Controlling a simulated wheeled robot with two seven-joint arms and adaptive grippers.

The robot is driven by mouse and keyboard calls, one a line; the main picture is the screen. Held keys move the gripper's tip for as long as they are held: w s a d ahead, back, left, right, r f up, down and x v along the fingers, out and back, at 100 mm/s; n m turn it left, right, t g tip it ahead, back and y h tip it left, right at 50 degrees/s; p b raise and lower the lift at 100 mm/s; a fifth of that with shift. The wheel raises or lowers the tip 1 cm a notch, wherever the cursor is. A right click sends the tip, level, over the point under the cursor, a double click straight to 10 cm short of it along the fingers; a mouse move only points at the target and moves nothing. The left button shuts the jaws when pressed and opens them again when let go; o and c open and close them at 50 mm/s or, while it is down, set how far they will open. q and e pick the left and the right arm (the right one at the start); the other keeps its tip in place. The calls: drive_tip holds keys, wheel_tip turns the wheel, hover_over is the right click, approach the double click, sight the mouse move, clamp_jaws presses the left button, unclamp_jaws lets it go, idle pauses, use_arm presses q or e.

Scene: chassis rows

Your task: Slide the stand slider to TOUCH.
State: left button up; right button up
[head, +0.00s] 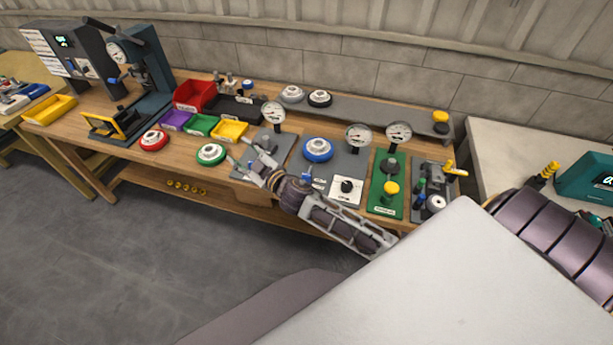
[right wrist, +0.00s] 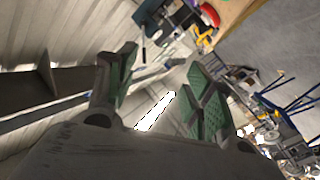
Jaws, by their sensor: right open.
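Several dial-gauge stations stand on the wooden bench, and I cannot tell which part is the stand slider; no TOUCH label is readable. A tall dark blue stand (head: 150,65) with a dial gauge (head: 117,53) is at the back left. A gauge (head: 273,113) on a grey plate stands just beyond my right gripper. Another gauge (head: 358,135) stands beside a blue disc (head: 317,150), and one (head: 399,132) stands on a green plate. My right gripper (head: 250,162) is open above the bench's front; its spread green-padded fingers show empty in the right wrist view (right wrist: 160,92). My left gripper is out of view.
Red, purple, green and yellow bins (head: 195,95) stand left of the gauges. Red-ringed (head: 153,140) and green-ringed (head: 211,154) discs lie near the front edge. A plate with levers (head: 433,190) is at the right end. The floor in front is clear.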

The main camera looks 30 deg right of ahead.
drive_tip(key=s+a+r+n+g+y, duration=0.2)
drive_tip(key=a+r+n+g+y, duration=0.2)
drive_tip(key=a+n+y, duration=0.3)
drive_tip(key=s+a+r+n+g+y, duration=0.25)
drive_tip(key=a+n+g+y, duration=0.25)
drive_tip(key=n, duration=0.4)
drive_tip(key=s+d+f+n+g+h, duration=0.2)
drive_tip(key=d+f+n+g+h, duration=0.2)
drive_tip(key=d+f+g+h, duration=0.15)
drive_tip(key=d+f+m+g+h, duration=0.2)
drive_tip(key=d+h, duration=0.9)
drive_tip(key=d, duration=1.3)
drive_tip(key=shift+d+f+m+g+b, duration=0.15)
drive_tip(key=shift+d+m+g+b, duration=0.2)
drive_tip(key=shift+g, duration=0.1)
drive_tip(key=shift+f, duration=0.15)
